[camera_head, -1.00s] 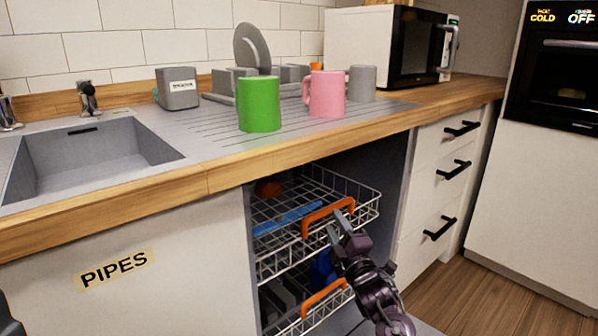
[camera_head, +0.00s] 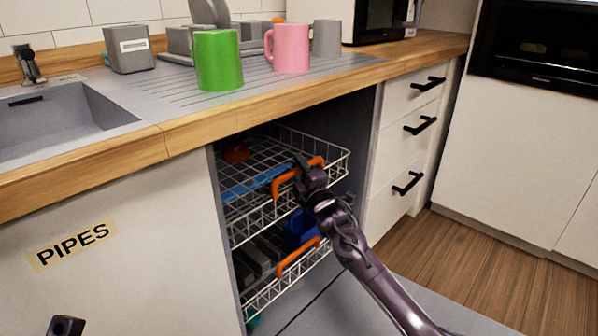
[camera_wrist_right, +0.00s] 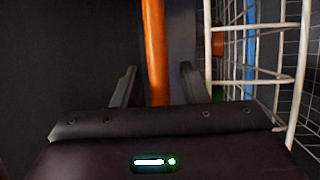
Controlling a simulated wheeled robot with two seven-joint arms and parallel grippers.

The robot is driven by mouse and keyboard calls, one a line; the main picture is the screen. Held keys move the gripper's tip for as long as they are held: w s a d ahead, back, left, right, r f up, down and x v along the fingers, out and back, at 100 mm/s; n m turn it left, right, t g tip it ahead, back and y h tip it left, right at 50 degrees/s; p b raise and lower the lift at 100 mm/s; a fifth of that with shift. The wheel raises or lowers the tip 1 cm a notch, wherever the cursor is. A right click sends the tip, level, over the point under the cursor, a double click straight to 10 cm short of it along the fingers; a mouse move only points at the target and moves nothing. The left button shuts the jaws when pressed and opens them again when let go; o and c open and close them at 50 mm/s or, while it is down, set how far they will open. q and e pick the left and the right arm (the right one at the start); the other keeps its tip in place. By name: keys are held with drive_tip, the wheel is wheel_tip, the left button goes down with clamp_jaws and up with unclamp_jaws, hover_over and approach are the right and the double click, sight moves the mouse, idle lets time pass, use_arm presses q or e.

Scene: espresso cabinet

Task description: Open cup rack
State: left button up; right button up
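The upper wire rack (camera_head: 333,160), likely the cup rack, is white with an orange handle (camera_head: 281,188) at its front. It sits inside the open dishwasher under the counter. My right gripper (camera_head: 301,172) is at this handle and covers part of it in the head view. In the right wrist view the orange handle (camera_wrist_right: 156,50) runs between the two fingers (camera_wrist_right: 157,85), which stand apart with gaps on both sides. A dark part of my left gripper (camera_head: 65,326) shows at the bottom left edge; its fingers cannot be made out.
A lower rack with an orange handle (camera_head: 297,259) holds dark and blue items. The upper rack carries a blue utensil (camera_head: 256,184) and an orange item (camera_head: 236,153). A green mug (camera_head: 219,60), pink mug (camera_head: 290,48) and grey mug (camera_head: 326,38) stand on the counter above.

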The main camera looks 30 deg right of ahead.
clamp_jaws()
drive_tip(key=shift+s, duration=0.1)
idle(0.3)
